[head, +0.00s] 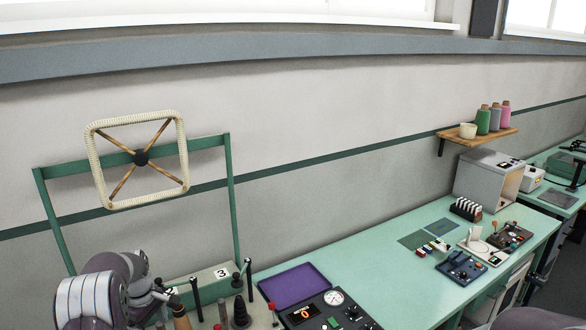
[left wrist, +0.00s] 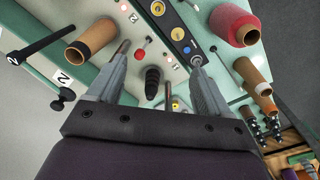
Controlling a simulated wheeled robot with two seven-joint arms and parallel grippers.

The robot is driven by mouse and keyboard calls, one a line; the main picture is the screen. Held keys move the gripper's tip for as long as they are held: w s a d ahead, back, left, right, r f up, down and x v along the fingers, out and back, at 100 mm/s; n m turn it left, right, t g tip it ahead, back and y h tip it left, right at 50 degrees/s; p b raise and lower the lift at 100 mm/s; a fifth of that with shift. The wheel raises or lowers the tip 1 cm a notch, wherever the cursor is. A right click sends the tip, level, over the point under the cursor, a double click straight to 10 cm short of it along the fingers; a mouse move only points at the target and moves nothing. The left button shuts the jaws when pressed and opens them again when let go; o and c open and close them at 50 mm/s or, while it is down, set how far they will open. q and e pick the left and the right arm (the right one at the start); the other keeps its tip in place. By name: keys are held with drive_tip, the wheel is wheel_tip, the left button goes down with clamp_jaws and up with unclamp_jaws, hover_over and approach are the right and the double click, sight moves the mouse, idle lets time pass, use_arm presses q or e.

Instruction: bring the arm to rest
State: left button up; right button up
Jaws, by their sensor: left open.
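My left arm (head: 95,290) comes into the lower left of the head view, mauve with pale bands. Its gripper cannot be made out clearly there. In the left wrist view my left gripper (left wrist: 159,58) has its two grey fingers wide apart, with nothing held between them. Beyond the fingers is a pale panel with a dark ribbed cone (left wrist: 152,82), which shows between them. Whether the fingertips touch anything on the panel cannot be told. My right gripper is in neither view.
A green upright frame (head: 233,195) holds a cream-wound square (head: 185,150) at left. A purple tray (head: 298,285) and gauge box (head: 330,312) stand near the front. Brown spools (left wrist: 92,40) and a red spool (left wrist: 236,25) stand around the gripper. The green bench (head: 370,262) has free room mid-way.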

use_arm(q)
drive_tip(key=s+d+f+m+b, duration=0.3)
drive_tip(key=s+d+b, duration=0.3)
drive_tip(key=s, duration=0.2)
drive_tip(key=s+d+f+m+b, duration=0.4)
drive_tip(key=s+d+m+b, duration=0.1)
drive_tip(key=s, duration=0.4)
drive_tip(key=s+d+f+m+t+b, duration=0.1)
drive_tip(key=s+d+f+m+b, duration=0.3)
drive_tip(key=s+d+m+b, duration=0.2)
drive_tip(key=s+b, duration=0.2)
drive_tip(key=shift+s+d+b, duration=0.15)
drive_tip(key=shift+d+b, duration=0.15)
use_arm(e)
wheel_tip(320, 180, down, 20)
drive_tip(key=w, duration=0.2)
use_arm(q)
drive_tip(key=shift+s+f, duration=0.1)
drive_tip(key=shift+s, duration=0.05)
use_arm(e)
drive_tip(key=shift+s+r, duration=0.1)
